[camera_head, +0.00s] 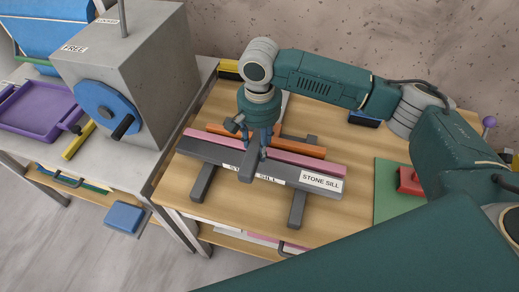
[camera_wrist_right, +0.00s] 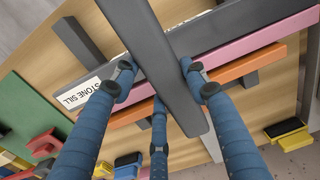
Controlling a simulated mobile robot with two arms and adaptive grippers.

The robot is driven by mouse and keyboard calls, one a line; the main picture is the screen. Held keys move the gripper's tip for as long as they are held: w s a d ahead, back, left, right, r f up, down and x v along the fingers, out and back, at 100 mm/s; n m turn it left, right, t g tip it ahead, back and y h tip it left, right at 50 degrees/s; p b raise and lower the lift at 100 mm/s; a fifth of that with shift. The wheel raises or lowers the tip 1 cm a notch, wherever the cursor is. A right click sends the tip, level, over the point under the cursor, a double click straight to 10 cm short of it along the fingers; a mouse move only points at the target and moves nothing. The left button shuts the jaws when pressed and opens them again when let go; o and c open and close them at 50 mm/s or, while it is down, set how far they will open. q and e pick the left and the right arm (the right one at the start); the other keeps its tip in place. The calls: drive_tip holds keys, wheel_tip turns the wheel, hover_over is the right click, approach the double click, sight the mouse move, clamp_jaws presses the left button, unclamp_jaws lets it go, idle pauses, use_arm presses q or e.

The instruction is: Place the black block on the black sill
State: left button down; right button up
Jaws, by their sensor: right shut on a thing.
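The black block (camera_wrist_right: 160,62) is a long dark bar held in my right gripper (camera_head: 256,148). The blue fingers of the right gripper (camera_wrist_right: 163,90) are shut around it in the wrist view. The black sill (camera_head: 209,150) is a long dark bar labelled STONE SILL on the wooden table; it also shows in the wrist view (camera_wrist_right: 220,31). The block lies crosswise over the sill and covers part of a label. Its near end (camera_head: 246,176) sticks out past the sill's front edge. I cannot tell whether block and sill touch. My left gripper is out of view.
A pink bar (camera_head: 310,163) and an orange bar (camera_head: 307,148) run behind the sill. Dark supports (camera_head: 297,210) lie crosswise under them. A green mat (camera_head: 390,203) with a red block (camera_head: 409,181) is at right. A grey machine (camera_head: 140,62) stands at left.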

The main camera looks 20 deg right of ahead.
wheel_tip(320, 180, down, 4)
drive_tip(key=shift+r+p, duration=0.15)
drive_tip(key=shift+p, duration=0.15)
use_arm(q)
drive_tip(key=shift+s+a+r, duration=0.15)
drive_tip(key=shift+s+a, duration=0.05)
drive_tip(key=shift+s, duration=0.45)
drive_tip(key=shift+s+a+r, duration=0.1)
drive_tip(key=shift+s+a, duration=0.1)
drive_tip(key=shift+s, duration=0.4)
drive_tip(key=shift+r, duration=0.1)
use_arm(e)
drive_tip(key=shift+f, duration=0.25)
drive_tip(key=shift+f, duration=0.25)
drive_tip(key=o, duration=1)
drive_tip(key=shift+c, duration=0.2)
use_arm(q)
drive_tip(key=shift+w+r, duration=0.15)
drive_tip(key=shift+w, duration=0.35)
